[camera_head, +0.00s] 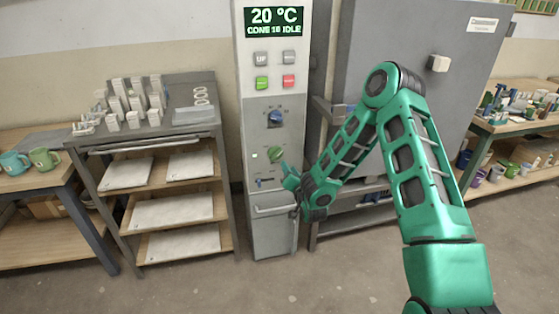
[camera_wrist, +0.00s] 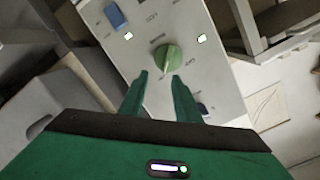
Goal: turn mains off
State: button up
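The control panel (camera_head: 263,100) is a tall pale column with a display reading 20 °C, CONE 10 IDLE. A green round knob (camera_head: 276,154) sits on its lower half; in the wrist view the green knob (camera_wrist: 167,58) has a pale pointer line. The knob lies just beyond the fingertips, and no touch is visible. In the head view my gripper (camera_head: 284,171) is just below the green knob, its fingers partly unclear.
Small lit squares (camera_wrist: 202,38) flank the green knob. A handle bar (camera_head: 272,208) sits low on the panel. A shelf rack (camera_head: 150,145) stands at left and a grey kiln (camera_head: 415,70) at right. The floor in front is clear.

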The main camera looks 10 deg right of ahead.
aim_at(278, 156)
jog(key=shift+m+t, duration=0.6)
jog(key=w, duration=0.3)
jog(key=w+a, duration=0.1)
jog(key=w, duration=0.6)
jog(key=shift+w+a+f, duration=0.15)
jog(key=shift+a+f, duration=0.25)
